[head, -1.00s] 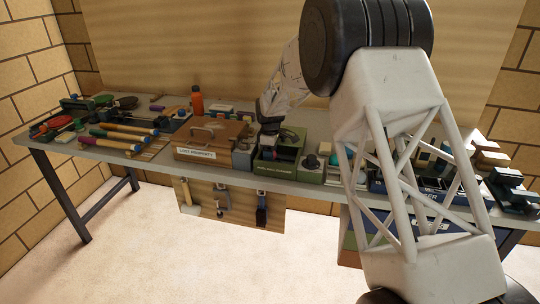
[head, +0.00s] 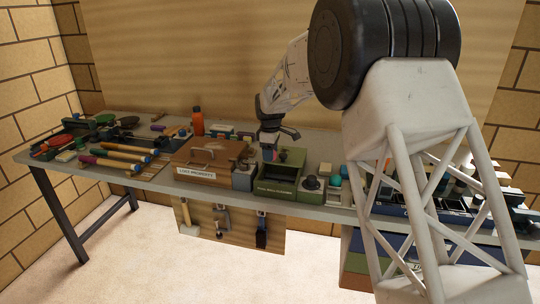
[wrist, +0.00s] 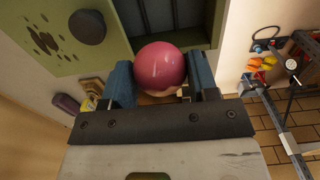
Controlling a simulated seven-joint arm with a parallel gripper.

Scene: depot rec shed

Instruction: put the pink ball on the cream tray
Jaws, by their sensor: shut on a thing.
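The pink ball (wrist: 160,68) is held between the blue fingers of my gripper (wrist: 162,88) in the wrist view. My gripper (head: 270,147) shows in the head view by the left back side of an open green bin (head: 288,173) on the bench. The ball is small and mostly hidden there. In the wrist view the bin's dark inside (wrist: 195,14) lies beyond the ball. I cannot pick out the cream tray for certain in either view.
A green box with a black knob (head: 311,182) and a teal ball (head: 335,181) are to the right. Tools crowd the bench's left end.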

